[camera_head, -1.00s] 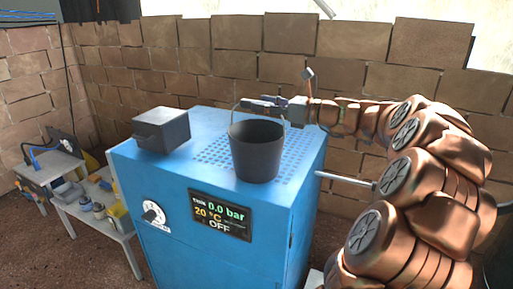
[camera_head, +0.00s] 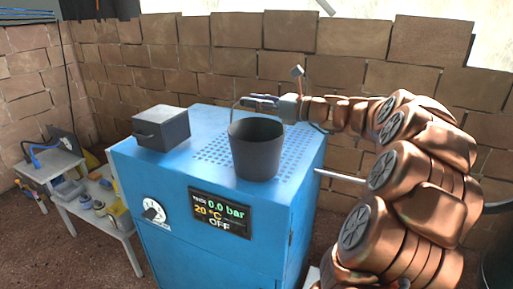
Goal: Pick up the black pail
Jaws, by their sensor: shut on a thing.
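The black pail (camera_head: 256,152) stands upright on top of the blue machine (camera_head: 184,190), right of its middle. Its thin wire handle rises above the rim at the back. My gripper (camera_head: 258,102) reaches in from the right, just above and behind the far rim of the pail. Its jaws look shut on the pail's handle, though the contact is small in this view. The pail's base appears to rest on the machine's top.
A dark grey box (camera_head: 161,128) with a handle sits at the left of the machine's top. A dial and a display (camera_head: 220,212) are on the front. A low grey table (camera_head: 106,217) with tools stands at left. A brick wall is behind.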

